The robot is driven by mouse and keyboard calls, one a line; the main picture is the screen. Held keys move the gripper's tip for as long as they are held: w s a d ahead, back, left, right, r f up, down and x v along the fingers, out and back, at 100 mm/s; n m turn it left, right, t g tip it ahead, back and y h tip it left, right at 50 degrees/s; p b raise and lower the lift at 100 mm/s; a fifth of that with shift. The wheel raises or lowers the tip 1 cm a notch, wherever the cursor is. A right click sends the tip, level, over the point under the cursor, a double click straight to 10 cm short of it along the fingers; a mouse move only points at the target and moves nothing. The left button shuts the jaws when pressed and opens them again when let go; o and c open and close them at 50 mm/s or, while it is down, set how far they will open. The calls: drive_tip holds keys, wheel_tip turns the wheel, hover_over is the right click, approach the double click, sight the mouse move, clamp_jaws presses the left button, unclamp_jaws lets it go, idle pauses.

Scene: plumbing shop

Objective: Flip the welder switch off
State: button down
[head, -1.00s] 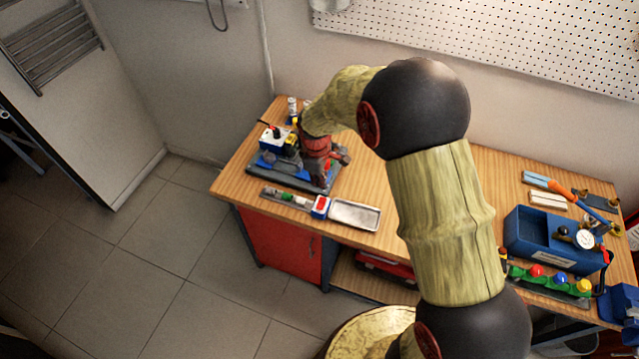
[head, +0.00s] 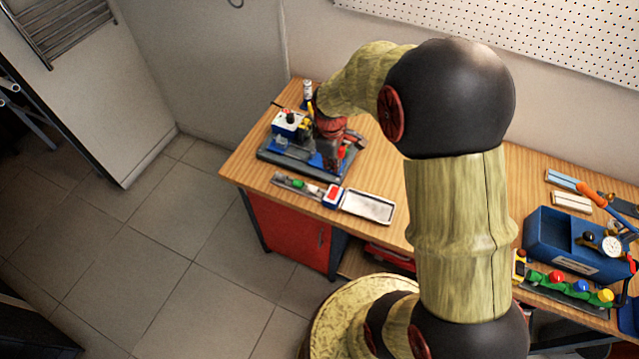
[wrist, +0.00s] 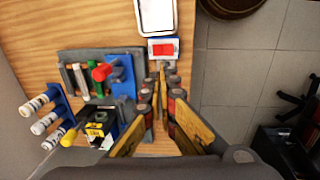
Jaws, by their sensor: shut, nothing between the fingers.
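A small white box with a red rocker-like face (head: 333,196) sits near the bench's front edge, beside a metal tray. It also shows in the wrist view (wrist: 163,48), just beyond my fingertips. A welder-like machine on a grey base plate (head: 268,157) stands behind it, with a white-and-blue box (head: 290,122) bearing a black knob. My gripper (wrist: 160,74) is shut and empty, pointing toward the red-faced box; I cannot tell whether it touches. In the head view my gripper is partly hidden among the machine's parts. A strip with a green part (head: 299,183) adjoins the red-faced box.
The metal tray (head: 369,206) lies right of the red-faced box. A blue tester with a gauge (head: 560,240) and a row of coloured knobs (head: 580,286) stand at the bench's right. White bottles in a blue rack (wrist: 45,122) are left of my gripper. Open floor lies before the bench.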

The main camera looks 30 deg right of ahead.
sight(334, 190)
drive_tip(key=f, duration=0.4)
drive_tip(key=d+f, duration=0.1)
drive_tip(key=f, duration=0.7)
drive_tip(key=shift+w+d+f, duration=0.15)
drive_tip(key=shift+w+f, duration=0.1)
drive_tip(key=shift+w, duration=0.15)
drive_tip(key=shift+w+d+f, duration=0.1)
drive_tip(key=shift+f, duration=0.6)
drive_tip(key=shift+d+f+b, duration=0.15)
drive_tip(key=shift+f+b, duration=0.3)
drive_tip(key=shift+b, duration=0.1)
drive_tip(key=shift+w+r, duration=0.1)
drive_tip(key=shift+s+a, duration=0.55)
drive_tip(key=shift+a, duration=0.1)
drive_tip(key=shift+r, duration=0.15)
